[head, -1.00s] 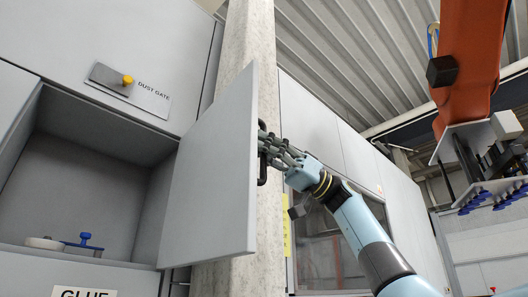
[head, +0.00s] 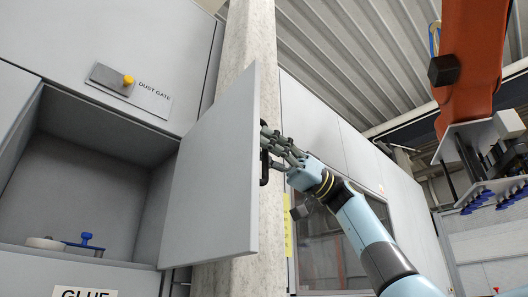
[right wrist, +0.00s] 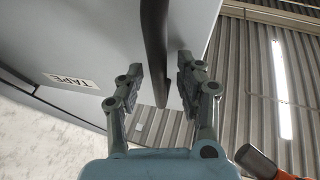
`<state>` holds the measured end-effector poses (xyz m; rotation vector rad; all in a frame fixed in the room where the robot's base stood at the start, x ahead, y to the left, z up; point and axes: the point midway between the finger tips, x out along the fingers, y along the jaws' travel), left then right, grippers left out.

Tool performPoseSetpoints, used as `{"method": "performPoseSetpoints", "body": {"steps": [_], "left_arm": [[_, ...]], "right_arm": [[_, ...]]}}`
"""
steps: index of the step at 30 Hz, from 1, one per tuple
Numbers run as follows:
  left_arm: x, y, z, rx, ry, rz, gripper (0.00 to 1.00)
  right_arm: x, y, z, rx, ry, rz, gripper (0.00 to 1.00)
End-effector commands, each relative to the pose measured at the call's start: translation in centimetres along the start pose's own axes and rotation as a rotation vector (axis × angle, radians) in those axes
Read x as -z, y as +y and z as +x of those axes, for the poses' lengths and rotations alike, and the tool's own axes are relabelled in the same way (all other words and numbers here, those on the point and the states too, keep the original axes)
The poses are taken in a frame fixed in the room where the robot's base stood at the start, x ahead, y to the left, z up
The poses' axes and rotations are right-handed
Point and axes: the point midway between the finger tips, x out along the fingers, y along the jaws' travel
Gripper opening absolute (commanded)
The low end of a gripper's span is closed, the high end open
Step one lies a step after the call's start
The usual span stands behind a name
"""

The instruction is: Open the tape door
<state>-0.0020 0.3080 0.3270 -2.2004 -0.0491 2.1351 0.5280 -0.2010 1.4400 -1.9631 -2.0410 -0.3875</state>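The tape door (head: 210,185) stands swung wide open on the grey cabinet, its flat panel turned toward the right side of the head view. Its inside edge hides part of the pillar. The black bar handle (head: 264,168) is on the door's far face; in the right wrist view the handle (right wrist: 155,50) runs between the fingers, with gaps to both. A TAPE label (right wrist: 72,80) shows on that face. My right gripper (head: 272,145) is at the handle, and in the right wrist view its fingers (right wrist: 160,85) are apart. My left gripper is not in view.
The open compartment (head: 90,190) holds a white roll (head: 45,243) and a blue-knobbed part (head: 86,240). A concrete pillar (head: 250,50) stands close behind the door. An orange robot arm (head: 468,60) with blue suction cups hangs at the right.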

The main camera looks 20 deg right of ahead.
Motion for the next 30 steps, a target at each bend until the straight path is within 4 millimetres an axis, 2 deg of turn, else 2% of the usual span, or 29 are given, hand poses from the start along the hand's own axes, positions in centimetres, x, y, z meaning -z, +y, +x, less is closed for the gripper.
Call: {"method": "performPoseSetpoints", "body": {"steps": [5,12,18,23,30], "left_arm": [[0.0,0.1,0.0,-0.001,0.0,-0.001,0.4],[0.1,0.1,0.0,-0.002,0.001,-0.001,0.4],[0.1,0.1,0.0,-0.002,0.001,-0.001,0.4],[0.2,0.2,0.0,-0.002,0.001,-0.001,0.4],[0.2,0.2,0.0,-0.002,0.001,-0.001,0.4]], "right_arm": [[0.0,0.1,-1.8,-0.005,0.0,0.002,0.36],[0.0,0.1,-7.2,-0.005,0.0,0.002,0.36],[0.0,0.1,-10.7,-0.003,0.0,0.002,0.36],[0.0,0.0,-11.9,-0.002,0.0,0.001,0.36],[-0.1,0.0,-12.0,0.0,-0.001,0.001,0.36]]}}
